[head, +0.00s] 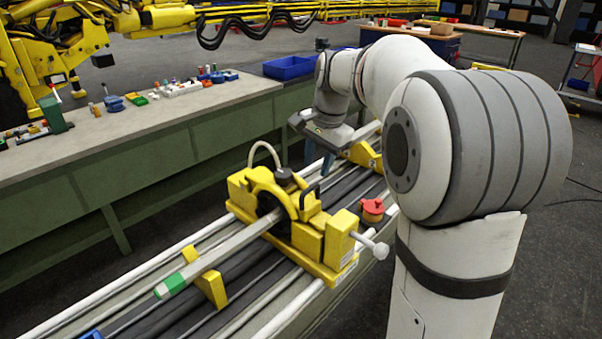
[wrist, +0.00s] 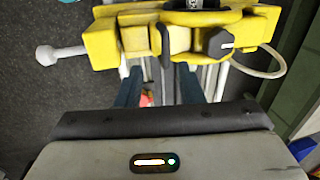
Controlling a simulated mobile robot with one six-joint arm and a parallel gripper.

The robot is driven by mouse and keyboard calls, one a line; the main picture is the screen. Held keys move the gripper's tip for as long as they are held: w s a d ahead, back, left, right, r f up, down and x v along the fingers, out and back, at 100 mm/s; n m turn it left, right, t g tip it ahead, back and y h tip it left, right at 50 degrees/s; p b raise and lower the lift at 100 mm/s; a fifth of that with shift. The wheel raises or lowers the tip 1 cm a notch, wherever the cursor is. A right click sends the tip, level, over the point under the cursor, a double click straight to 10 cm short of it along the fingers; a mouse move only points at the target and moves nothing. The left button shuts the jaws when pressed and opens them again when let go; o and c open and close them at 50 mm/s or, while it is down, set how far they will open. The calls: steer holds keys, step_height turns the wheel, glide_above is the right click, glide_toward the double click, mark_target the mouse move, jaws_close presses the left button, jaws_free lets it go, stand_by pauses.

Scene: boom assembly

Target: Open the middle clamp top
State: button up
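The middle clamp (head: 330,240) is a yellow block assembly across the rails, with a dark round opening, a dark knob (head: 284,175) and a white screw handle on its right. Its yellow top (head: 262,186) appears down over the opening. A black handle (head: 309,196) stands on it. In the wrist view the clamp (wrist: 100,42) fills the upper edge, and the black handle (wrist: 166,72) points down between my finger tips. My gripper (wrist: 158,75) is open, its two blue-grey fingers apart on either side of the handle. I cannot tell whether they touch it.
A long pole with a green band (head: 174,284) runs into the clamp and rests on a yellow support (head: 211,288). A red round part (head: 373,210) lies right of the clamp. A workbench (head: 150,117) with small parts and a blue bin (head: 289,67) stands behind.

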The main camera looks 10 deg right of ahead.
mark_target(310, 188)
steer(key=f, duration=0.2)
steer(key=w+f, duration=0.1)
steer(key=f, duration=0.2)
steer(key=w+f, duration=0.1)
steer(key=f, duration=0.1)
steer(key=shift+w+a+f+p, duration=0.1)
steer(key=shift+a+f+p, duration=0.2)
steer(key=shift+a+p, duration=0.1)
steer(key=shift+c, duration=0.2)
jaws_close()
